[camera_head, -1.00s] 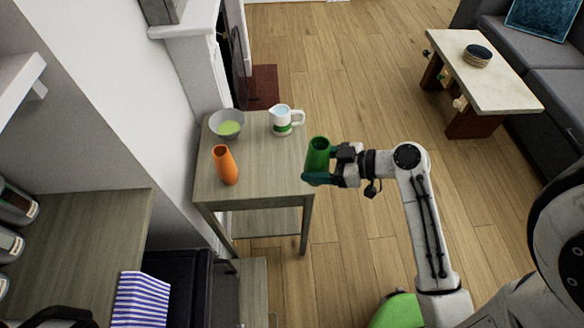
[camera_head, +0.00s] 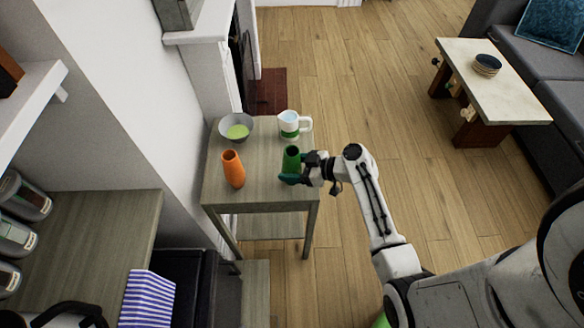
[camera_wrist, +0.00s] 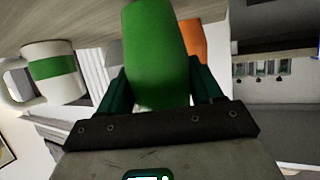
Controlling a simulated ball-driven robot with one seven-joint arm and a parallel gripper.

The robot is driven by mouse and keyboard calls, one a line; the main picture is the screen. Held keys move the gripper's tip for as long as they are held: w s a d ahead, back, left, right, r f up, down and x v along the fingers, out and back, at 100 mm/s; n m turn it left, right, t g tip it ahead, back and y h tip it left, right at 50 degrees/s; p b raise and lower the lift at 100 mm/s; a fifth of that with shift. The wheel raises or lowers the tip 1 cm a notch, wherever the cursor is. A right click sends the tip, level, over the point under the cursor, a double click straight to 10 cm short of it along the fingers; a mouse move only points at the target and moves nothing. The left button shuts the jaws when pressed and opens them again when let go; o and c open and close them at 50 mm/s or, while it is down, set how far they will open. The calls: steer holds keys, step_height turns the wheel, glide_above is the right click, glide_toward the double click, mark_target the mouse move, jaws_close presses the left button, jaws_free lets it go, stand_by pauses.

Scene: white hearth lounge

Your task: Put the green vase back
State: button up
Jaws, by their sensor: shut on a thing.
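The green vase (camera_head: 291,158) is upright over the right part of the small wooden side table (camera_head: 262,190). My gripper (camera_head: 290,177) is shut on it from the right, low on its body. In the wrist view the green vase (camera_wrist: 155,50) fills the space between my dark fingers (camera_wrist: 160,90). I cannot tell whether its base touches the tabletop.
Tabletop between the vases is clear.

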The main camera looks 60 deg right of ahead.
steer(key=shift+f, duration=0.35)
steer(key=shift+f, duration=0.1)
steer(key=o, duration=1.3)
steer(key=shift+c, duration=0.2)
